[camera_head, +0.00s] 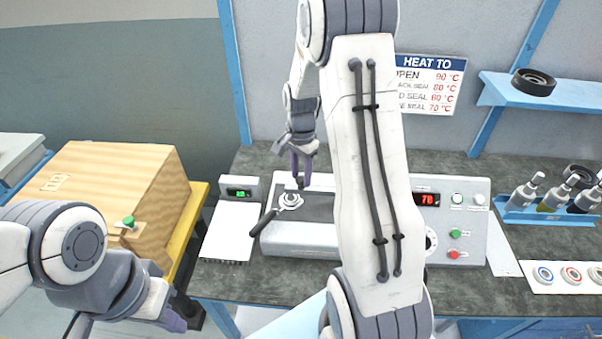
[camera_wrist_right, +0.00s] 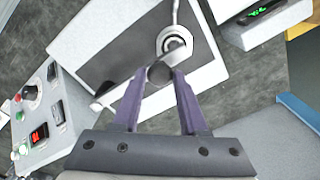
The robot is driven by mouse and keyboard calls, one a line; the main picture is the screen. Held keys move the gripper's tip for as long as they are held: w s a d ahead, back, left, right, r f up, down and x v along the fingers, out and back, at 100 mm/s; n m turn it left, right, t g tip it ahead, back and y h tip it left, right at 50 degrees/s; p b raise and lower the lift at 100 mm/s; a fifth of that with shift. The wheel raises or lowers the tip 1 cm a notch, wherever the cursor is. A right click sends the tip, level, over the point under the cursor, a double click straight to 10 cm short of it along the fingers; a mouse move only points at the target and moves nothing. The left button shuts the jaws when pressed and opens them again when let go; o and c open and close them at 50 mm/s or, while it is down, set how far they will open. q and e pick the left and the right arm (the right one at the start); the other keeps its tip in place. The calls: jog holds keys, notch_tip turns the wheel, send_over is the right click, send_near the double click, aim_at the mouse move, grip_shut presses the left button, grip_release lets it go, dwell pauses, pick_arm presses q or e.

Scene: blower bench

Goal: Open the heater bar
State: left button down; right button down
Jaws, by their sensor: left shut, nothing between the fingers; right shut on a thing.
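The heat sealing machine (camera_head: 300,240) stands on the bench with a dark flat plate on top. My right gripper (camera_head: 300,182) reaches down over the back of that plate. In the right wrist view, my right gripper (camera_wrist_right: 160,82) is shut on a dark round knob (camera_wrist_right: 160,73). I cannot tell for certain which part is the heater bar. A silver ring (camera_head: 290,200) with a black handle lies over the plate; the ring also shows in the right wrist view (camera_wrist_right: 172,38), close to the knob. My left gripper (camera_head: 172,318) is shut and empty, low at the left, away from the machine.
The control panel (camera_head: 455,235) with a red 70 display is right of my right arm, which hides the machine's middle. A wooden box (camera_head: 110,180) stands left. A small green-display unit (camera_head: 239,188) and white sheet (camera_head: 228,232) are nearby. Bottles (camera_head: 525,192) stand right.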

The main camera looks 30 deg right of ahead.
jog(key=w+d+m+p, duration=0.1)
jog(key=w+d+m, duration=0.1)
jog(key=d+m, duration=0.6)
jog(key=w+d+m+p, duration=0.1)
jog(key=d+m+p, duration=0.1)
jog(key=d+m, duration=0.6)
jog(key=shift+w+d, duration=0.35)
jog(key=shift+d, duration=0.4)
jog(key=shift+r, duration=0.1)
jog(key=shift+c, duration=2.2)
grip_release()
